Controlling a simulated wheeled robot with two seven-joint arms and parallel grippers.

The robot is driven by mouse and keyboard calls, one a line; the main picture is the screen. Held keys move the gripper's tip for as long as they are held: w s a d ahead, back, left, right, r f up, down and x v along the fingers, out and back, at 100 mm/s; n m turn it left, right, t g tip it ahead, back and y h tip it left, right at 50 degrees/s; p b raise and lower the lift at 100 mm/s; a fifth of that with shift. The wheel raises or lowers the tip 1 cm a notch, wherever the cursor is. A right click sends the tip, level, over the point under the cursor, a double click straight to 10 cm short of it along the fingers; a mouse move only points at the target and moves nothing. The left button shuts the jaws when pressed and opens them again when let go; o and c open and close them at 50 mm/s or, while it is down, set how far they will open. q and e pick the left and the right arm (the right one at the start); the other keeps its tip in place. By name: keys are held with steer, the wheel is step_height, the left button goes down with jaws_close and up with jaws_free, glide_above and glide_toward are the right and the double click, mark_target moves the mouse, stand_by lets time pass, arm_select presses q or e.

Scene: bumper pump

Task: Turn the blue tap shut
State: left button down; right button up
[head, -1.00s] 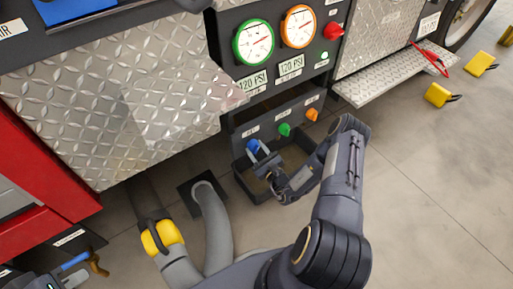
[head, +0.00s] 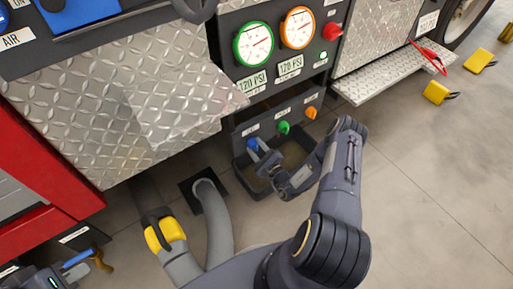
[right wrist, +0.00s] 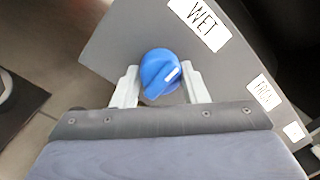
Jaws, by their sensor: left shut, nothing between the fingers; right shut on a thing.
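The blue tap (head: 252,144) is the left one of three small knobs on the pump's lower panel. In the right wrist view it is a round blue knob (right wrist: 160,70) with a raised grip and a white pointer mark, slanting to the upper right. My right gripper (head: 257,149) is at the tap, its fingers on either side of the knob, shut on it. The fingers also show in the right wrist view (right wrist: 162,88). My left gripper (head: 52,277), partly cut off at the lower left, is shut and empty, far from the tap.
A green knob (head: 284,127) and an orange knob (head: 311,112) sit right of the tap. A dark open bin (head: 262,194) lies below them. A grey hose (head: 219,225) and a yellow-ended part (head: 165,233) stand left.

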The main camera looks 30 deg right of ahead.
steer(key=o, duration=1)
steer(key=shift+c, duration=0.2)
steer(key=shift+s, duration=0.1)
steer(key=s+p, duration=0.2)
steer(key=s, duration=0.5)
steer(key=shift+s+d+f, duration=0.3)
steer(key=shift+s+f, duration=0.05)
